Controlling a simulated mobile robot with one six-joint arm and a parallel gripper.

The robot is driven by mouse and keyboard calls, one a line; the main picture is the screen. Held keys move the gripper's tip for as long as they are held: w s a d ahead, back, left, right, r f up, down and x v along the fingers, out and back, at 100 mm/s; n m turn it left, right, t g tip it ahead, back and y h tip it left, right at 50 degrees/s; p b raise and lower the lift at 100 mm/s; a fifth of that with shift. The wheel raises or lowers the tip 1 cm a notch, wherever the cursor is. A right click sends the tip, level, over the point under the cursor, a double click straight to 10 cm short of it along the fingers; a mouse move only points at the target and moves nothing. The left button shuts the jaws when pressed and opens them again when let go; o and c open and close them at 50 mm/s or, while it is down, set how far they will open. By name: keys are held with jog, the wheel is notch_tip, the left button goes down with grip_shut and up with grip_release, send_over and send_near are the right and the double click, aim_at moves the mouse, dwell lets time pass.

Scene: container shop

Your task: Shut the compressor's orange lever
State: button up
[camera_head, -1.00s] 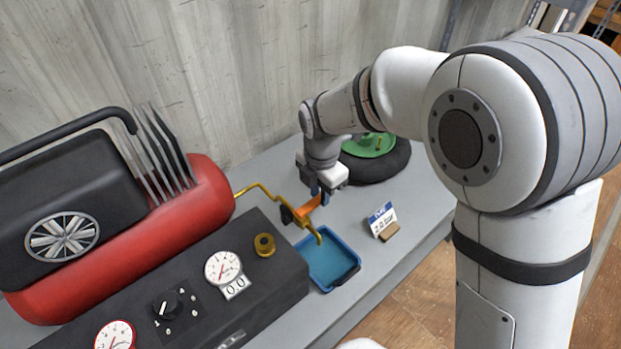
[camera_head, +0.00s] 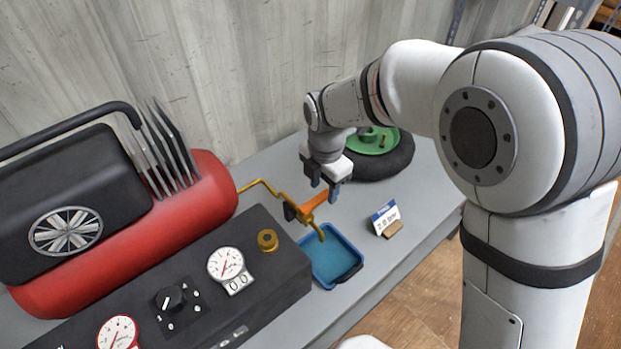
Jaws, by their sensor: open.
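The red compressor (camera_head: 190,205) lies along the left of the bench. A brass pipe (camera_head: 258,183) runs from its right end to a valve with an orange lever (camera_head: 318,201). The lever points up and to the right, away from the valve. The pipe's spout bends down over a blue tray (camera_head: 333,284). My gripper (camera_head: 325,190) points down with its jaws open and empty. Its fingers are just above or behind the lever's outer end; I cannot tell whether they touch it.
A black control box (camera_head: 215,300) with gauges and a knob stands in front of the compressor. A small card on a stand (camera_head: 384,217) is right of the tray. A black wheel with a green hub (camera_head: 385,160) lies behind my gripper. The corrugated wall is behind.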

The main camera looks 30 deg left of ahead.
aim_at(325, 194)
notch_tip(325, 194, up, 7)
dwell(0.3)
dwell(0.4)
jog(key=w+d+r+m+t, duration=0.1)
jog(key=w+d+r+m, duration=0.15)
jog(key=d+m, duration=0.6)
jog(key=w+d+r+m, duration=0.1)
jog(key=d+r+m, duration=0.3)
jog(key=d, duration=0.8)
jog(key=s+d+f+m+t, duration=0.1)
jog(key=s+d+m, duration=0.4)
jog(key=d+m, duration=0.5)
jog(key=s+d+f+m, duration=0.1)
jog(key=s+d+m, duration=0.3)
jog(key=d+m, duration=0.6)
jog(key=shift+s+f+t, duration=0.2)
jog(key=shift+s+t, duration=0.2)
